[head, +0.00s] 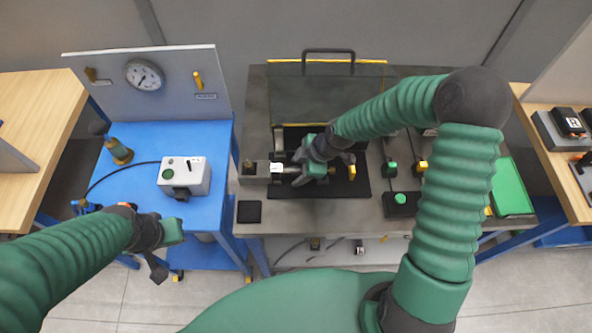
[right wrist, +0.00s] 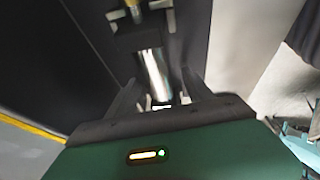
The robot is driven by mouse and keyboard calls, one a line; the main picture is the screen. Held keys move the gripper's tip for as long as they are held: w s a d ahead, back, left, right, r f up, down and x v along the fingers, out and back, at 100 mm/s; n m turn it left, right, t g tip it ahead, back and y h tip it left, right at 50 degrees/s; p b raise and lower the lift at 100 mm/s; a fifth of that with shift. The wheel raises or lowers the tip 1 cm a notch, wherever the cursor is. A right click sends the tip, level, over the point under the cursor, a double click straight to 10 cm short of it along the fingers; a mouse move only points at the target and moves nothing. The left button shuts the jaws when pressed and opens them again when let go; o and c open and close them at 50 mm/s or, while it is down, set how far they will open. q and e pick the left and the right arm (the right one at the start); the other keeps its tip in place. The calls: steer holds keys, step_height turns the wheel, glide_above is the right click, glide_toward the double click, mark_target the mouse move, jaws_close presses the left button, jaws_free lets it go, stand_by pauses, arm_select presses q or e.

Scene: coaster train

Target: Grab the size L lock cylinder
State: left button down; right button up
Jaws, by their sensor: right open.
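A shiny metal cylinder (right wrist: 155,75), which looks like the lock cylinder, sticks out of a dark block (right wrist: 138,38) in the right wrist view. My right gripper (right wrist: 157,93) is open, with one finger on each side of the cylinder's near part. I cannot tell whether the fingers touch it. In the head view the right gripper (head: 299,169) is over the dark fixture on the grey table, beside a block with a white label (head: 276,168). The size marking is not readable. My left gripper (head: 163,252) hangs in front of the blue table; its jaw state is unclear.
A clear guard panel with a black handle (head: 328,51) stands behind the fixture. Green and yellow buttons (head: 401,198) are to its right, with a green panel (head: 512,187) farther right. The blue table (head: 140,140) holds a grey control box (head: 184,176).

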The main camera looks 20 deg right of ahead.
steer(key=shift+w+d+f, duration=0.1)
steer(key=shift+d+f, duration=0.2)
steer(key=shift+d, duration=0.3)
steer(key=shift+a, duration=0.2)
steer(key=c, duration=0.5)
jaws_close()
steer(key=shift+w+r, duration=0.15)
steer(key=shift+w, duration=0.05)
